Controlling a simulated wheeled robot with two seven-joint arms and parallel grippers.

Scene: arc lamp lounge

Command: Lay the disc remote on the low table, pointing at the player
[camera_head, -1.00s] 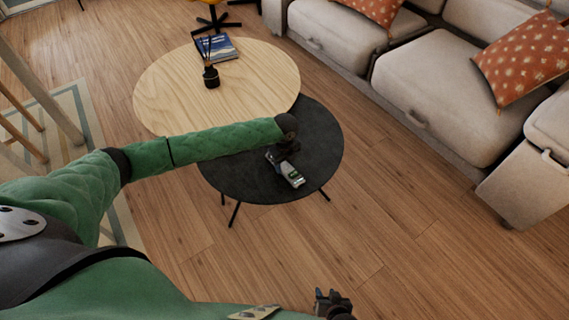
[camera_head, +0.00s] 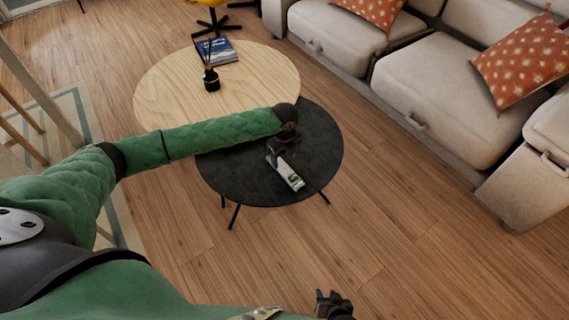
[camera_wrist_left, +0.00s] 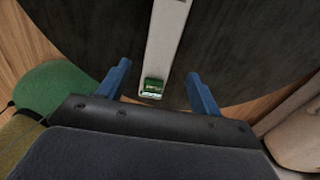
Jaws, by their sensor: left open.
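The disc remote is a slim pale grey bar (camera_head: 291,179) with a small green display near one end. It appears to lie on the round black low table (camera_head: 225,180), near its front edge. In the left wrist view the remote (camera_wrist_left: 166,35) runs away between the fingers, with its green end nearest. My left gripper (camera_head: 275,156) is over the remote's far end in the head view. In the left wrist view its blue fingers (camera_wrist_left: 160,87) are spread, with gaps on both sides of the remote. My right gripper (camera_head: 333,304) is at the bottom edge, away from the table. I cannot make out a player.
A taller-looking round wooden table (camera_head: 170,95) adjoins the black one, holding a blue book (camera_head: 216,50) and a dark reed diffuser (camera_head: 211,80). A light sofa (camera_head: 445,95) with orange cushions stands at the right. The wooden floor (camera_head: 400,230) in front is clear.

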